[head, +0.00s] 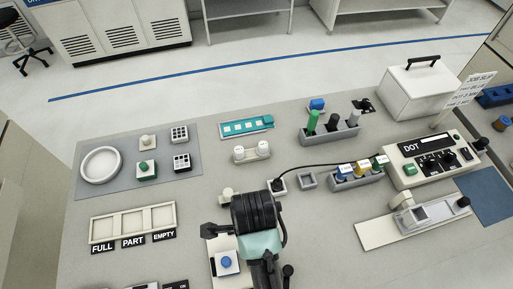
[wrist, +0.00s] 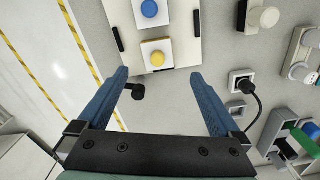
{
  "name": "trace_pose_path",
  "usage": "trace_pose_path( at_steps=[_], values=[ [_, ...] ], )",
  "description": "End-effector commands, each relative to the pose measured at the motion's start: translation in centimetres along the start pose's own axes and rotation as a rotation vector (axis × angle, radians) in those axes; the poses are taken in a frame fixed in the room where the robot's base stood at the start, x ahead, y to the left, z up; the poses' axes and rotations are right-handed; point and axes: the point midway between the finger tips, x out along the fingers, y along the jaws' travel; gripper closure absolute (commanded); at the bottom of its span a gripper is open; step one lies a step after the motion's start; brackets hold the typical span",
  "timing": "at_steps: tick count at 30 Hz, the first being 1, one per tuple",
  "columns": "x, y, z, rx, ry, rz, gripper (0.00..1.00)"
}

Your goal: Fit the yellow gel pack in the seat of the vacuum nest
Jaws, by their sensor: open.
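The yellow gel pack (wrist: 165,47), a pale square with a round yellow top, sits on a white plate (wrist: 183,19) beside a similar blue-topped pack (wrist: 149,9). My gripper (wrist: 160,78) is open and empty, its blue fingers wide apart, and the yellow pack shows just beyond the fingertips, between their lines. In the head view my arm hides the yellow pack; the blue-topped one (head: 226,263) shows left of it.
A black knob (wrist: 138,92) stands between my fingers' lines. A small square block with a black cable (wrist: 241,80) is to the right in the wrist view. A labelled tray (head: 119,224) is at left; a DOT control box (head: 405,172) stands behind the fixture.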

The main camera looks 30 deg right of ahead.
Motion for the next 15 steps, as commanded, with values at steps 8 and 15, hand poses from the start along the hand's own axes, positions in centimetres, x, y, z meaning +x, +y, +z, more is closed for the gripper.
trace_pose_path(
  at_steps=[8,15],
  values=[
    [5.1,0.1,0.0,-0.003,0.000,0.002,0.00],
    [6.7,0.1,-0.1,-0.003,0.000,0.000,0.00]
  ],
)
